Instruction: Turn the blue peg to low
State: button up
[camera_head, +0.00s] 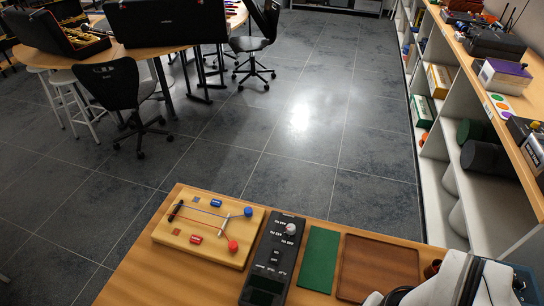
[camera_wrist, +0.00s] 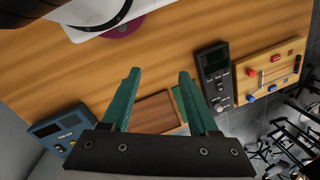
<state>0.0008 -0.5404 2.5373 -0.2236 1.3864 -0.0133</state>
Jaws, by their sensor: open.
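The blue peg (camera_head: 248,212) is a round blue knob at the right edge of a light wooden board (camera_head: 178,233) with strings. A red peg (camera_head: 233,246) is in front of it. A blue block (camera_head: 216,202) and a red block (camera_head: 196,239) lie flat on the board. The blue peg also shows at the right in the wrist view (camera_wrist: 251,98). My gripper (camera_wrist: 158,76) is open and empty, its green fingers pointing over the table, well apart from the board. Any marking for low is too small to read.
A black tuner-like box with a knob (camera_head: 290,228) stands right beside the board. A green mat (camera_head: 318,258) and a brown tray (camera_head: 378,268) lie farther right. A blue device (camera_wrist: 60,130) sits at the left in the wrist view. Shelves line the right wall.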

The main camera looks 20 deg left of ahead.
jog(key=w+a+r+n, duration=0.2)
jog(key=w+n, duration=0.2)
jog(key=w, duration=0.1)
jog(key=w+a+r+n, duration=0.1)
jog(key=w+r+n, duration=0.2)
jog(key=w, duration=0.3)
jog(key=n+h, duration=0.2)
jog(key=n, duration=1.8)
send_over(248, 210)
notch_tip(248, 210, down, 8)
jog(key=r, duration=0.1)
notch_tip(248, 210, down, 16)
jog(key=shift+f, duration=0.1)
grip_shut()
